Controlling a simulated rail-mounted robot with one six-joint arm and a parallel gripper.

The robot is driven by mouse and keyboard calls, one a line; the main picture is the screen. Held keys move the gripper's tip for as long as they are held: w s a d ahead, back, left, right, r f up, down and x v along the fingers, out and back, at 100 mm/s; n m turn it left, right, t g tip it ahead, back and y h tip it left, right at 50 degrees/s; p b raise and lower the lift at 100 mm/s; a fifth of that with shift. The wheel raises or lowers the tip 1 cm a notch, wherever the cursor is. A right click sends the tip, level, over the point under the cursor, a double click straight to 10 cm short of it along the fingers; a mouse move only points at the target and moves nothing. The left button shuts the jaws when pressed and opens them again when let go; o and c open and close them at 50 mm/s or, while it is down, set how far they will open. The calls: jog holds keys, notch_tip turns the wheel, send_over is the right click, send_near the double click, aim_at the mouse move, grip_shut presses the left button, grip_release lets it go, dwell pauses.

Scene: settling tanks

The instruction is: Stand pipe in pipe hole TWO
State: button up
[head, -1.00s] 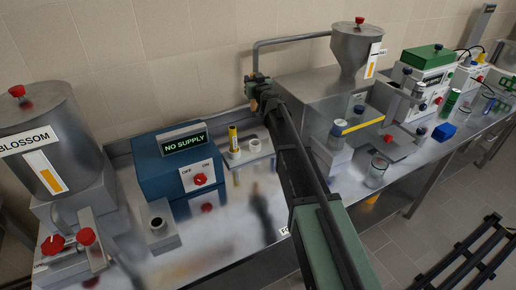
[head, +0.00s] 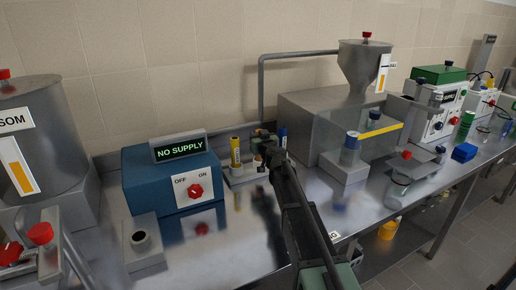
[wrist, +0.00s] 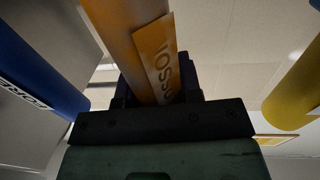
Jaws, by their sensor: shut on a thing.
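My gripper (head: 266,150) is at the small pipe stand (head: 240,181) behind the counter's middle. It is shut on an orange-brown pipe (wrist: 140,40), whose label is partly readable as "LOSSO" in the wrist view. A yellow pipe (head: 235,152) stands upright left of the gripper, and it shows at the right of the wrist view (wrist: 294,90). A blue pipe (head: 283,137) is just right of the gripper, and it shows at the left of the wrist view (wrist: 35,75). The held pipe's lower end and its hole are hidden, so I cannot tell whether it is seated. No hole number is readable.
A blue box reading "NO SUPPLY" (head: 150,180) and a grey block with a round hole (head: 143,255) stand left. A steel hopper machine (head: 310,120) stands close on the right. A glass jar (head: 397,188) is farther right.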

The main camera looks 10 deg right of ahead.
jog(key=shift+f, duration=0.45)
jog(key=o, duration=1)
jog(key=shift+c, duration=0.2)
jog(key=shift+r, duration=0.15)
jog(key=s+d, duration=0.2)
jog(key=s, duration=1)
jog(key=shift+p, duration=0.3)
jog(key=shift+r, duration=0.1)
